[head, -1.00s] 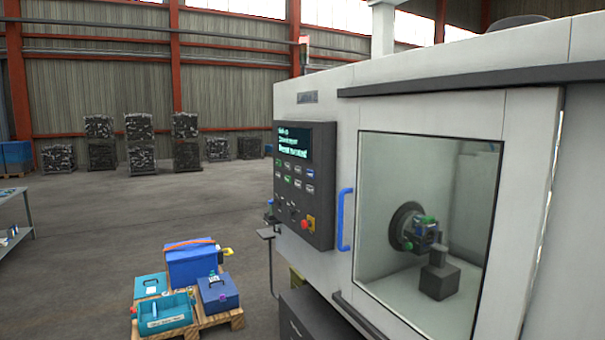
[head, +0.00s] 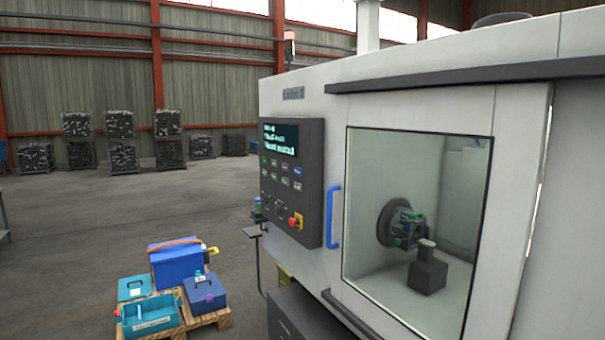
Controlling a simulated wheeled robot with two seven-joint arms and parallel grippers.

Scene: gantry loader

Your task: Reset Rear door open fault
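The machine's control panel (head: 292,184) is a dark box on the white machine's front left. Its screen (head: 281,139) shows green text too small to read surely. Below the screen are rows of small buttons (head: 283,172). A red knob on a yellow plate (head: 296,221) sits at the panel's lower right. The front door has a large window (head: 415,225) and a blue handle (head: 333,216), and appears closed. Through the window a chuck (head: 398,225) and a grey block (head: 428,272) show. The rear door is not in view. Neither gripper is in view.
A wooden pallet (head: 213,319) with a blue case (head: 176,266), a smaller blue box (head: 205,293) and teal boxes (head: 150,316) stands left of the machine. A small shelf (head: 252,232) juts out below the panel. Open floor (head: 75,240) lies to the left; stacked bins (head: 121,140) stand far back.

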